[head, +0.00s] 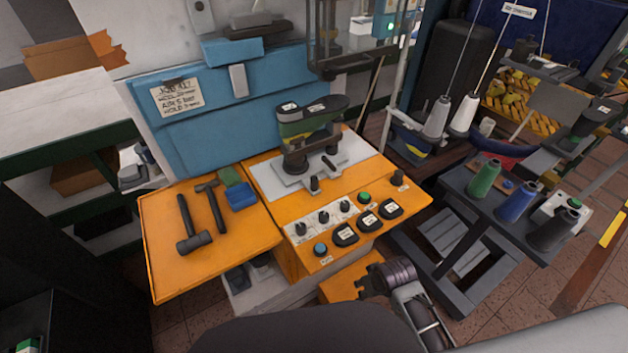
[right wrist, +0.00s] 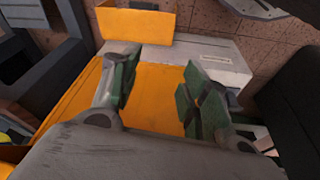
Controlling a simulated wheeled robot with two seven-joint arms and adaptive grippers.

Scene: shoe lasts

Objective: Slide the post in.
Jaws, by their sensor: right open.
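A dark shoe last with a green band (head: 308,118) stands upside down over a dark upright post (head: 295,160) on a grey plate (head: 265,178) of the orange machine. Whether the post is fully seated I cannot tell. A short dark knob (head: 315,184) and a lever stand at the plate's front. My right gripper (head: 368,284) is low in front of the control panel, well apart from the last and post. In the right wrist view its green-padded fingers (right wrist: 160,95) are spread, with nothing between them and orange panelling beyond. My left gripper is not in view.
Two dark hammers (head: 212,208) and a blue block (head: 240,196) lie on the orange side shelf (head: 165,265). The sloping panel carries knobs and buttons (head: 345,235). A grey stand (head: 500,215) with thread cones is at right. A blue panel (head: 190,130) rises behind.

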